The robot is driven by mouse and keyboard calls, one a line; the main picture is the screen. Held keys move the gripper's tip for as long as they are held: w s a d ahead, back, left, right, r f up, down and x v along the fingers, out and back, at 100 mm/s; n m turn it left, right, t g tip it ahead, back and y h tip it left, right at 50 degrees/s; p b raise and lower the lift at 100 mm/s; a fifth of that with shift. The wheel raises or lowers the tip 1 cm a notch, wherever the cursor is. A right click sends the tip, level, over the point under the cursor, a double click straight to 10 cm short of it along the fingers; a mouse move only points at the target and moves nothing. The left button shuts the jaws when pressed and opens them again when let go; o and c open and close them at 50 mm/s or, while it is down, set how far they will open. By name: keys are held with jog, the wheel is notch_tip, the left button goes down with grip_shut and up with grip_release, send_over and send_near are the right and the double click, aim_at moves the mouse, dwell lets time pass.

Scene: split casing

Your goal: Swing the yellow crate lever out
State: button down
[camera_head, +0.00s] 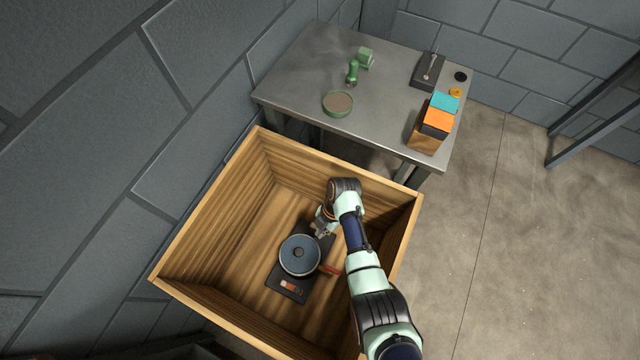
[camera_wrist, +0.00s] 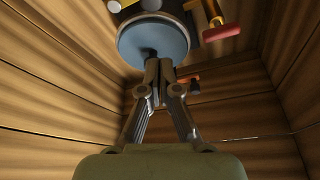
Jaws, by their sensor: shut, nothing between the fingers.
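A device with a round blue-grey disc (camera_head: 300,254) on a dark base plate (camera_head: 280,279) sits on the floor of the wooden crate. In the wrist view the disc (camera_wrist: 155,40) is at the top centre, behind my fingertips. A yellow piece (camera_wrist: 214,12) shows at the top right of the wrist view, next to a red bar (camera_wrist: 221,32); I cannot tell whether it is the yellow lever. A red bar (camera_head: 330,269) also sticks out right of the disc in the head view. My gripper (camera_wrist: 158,66) is shut and empty, close to the disc; contact is unclear.
The crate's tall wooden walls (camera_head: 215,211) surround my gripper closely. Behind the crate stands a metal table (camera_head: 300,70) with a round green dish (camera_head: 338,103), green parts (camera_head: 352,73), a dark tray (camera_head: 428,71) and an orange-topped box (camera_head: 438,120). Open floor lies to the right.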

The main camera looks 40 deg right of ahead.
jog(key=p+v, duration=0.1)
jog(key=v, duration=0.2)
jog(key=shift+r, duration=0.45)
jog(key=shift+w, duration=0.1)
